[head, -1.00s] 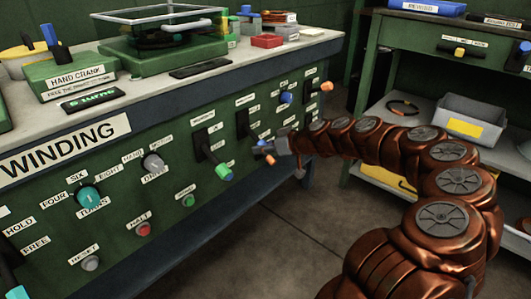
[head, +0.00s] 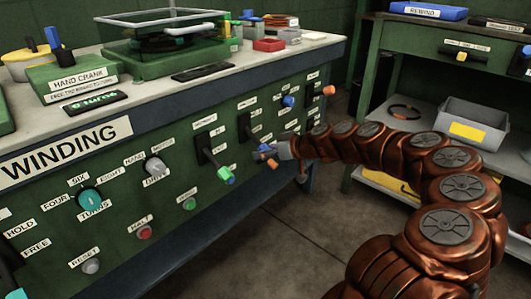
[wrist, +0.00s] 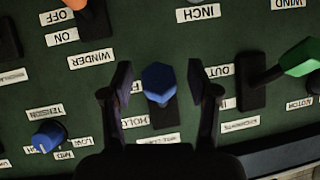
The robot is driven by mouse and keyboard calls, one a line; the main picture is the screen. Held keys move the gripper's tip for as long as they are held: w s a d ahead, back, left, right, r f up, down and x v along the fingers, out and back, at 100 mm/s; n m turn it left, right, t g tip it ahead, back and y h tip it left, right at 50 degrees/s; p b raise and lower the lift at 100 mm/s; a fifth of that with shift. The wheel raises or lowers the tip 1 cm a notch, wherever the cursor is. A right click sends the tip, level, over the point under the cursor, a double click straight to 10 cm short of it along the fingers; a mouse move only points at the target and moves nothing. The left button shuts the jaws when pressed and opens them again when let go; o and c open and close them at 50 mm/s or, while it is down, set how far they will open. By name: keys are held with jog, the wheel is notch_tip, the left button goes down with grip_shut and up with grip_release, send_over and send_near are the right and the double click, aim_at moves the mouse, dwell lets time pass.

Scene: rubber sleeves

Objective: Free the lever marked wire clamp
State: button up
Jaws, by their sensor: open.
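The wire clamp lever is a black lever with a blue tip (wrist: 158,82) on the green panel. Its name label at the bottom of the upside-down wrist view is too blurred to read surely. A HOLD label (wrist: 135,122) sits beside its base; another label is mostly hidden by a finger. My gripper (wrist: 163,84) is open, with one finger on each side of the blue tip and a visible gap to each. In the head view my gripper (head: 268,151) is at the panel and partly hides this lever.
A green-tipped lever (wrist: 298,58) stands to the right in the wrist view. An orange-tipped switch (wrist: 76,5) and a blue tension knob (wrist: 47,136) are to the left. The floor (head: 290,235) before the bench is clear.

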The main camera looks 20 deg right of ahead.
jog(key=v, duration=1.2)
dwell(0.6)
jog(key=s+a+r+n+g+p, duration=0.1)
jog(key=s+a+r+g+p, duration=0.2)
jog(key=s+a+r+p, duration=0.55)
jog(key=s+a+r+g+p, duration=0.4)
jog(key=s+a+r+p, duration=0.1)
jog(key=a+r+p, duration=0.55)
jog(key=s+d+r+m+g+h+p, duration=0.1)
jog(key=s+r+m+h+p, duration=0.1)
jog(key=s+r+p, duration=0.2)
jog(key=s+d+r+m+g+h+p, duration=0.1)
jog(key=s+r+p, duration=0.4)
jog(key=s+p, duration=0.5)
jog(key=s+d+r+m+g+h+p, duration=0.1)
jog(key=s+r+m+g+h+p, duration=0.2)
jog(key=s+p, duration=0.4)
notch_tip(320, 180, up, 2)
jog(key=s+h, duration=0.1)
jog(key=s, duration=0.1)
jog(key=shift+s+d+r, duration=0.15)
jog(key=shift+s, duration=0.25)
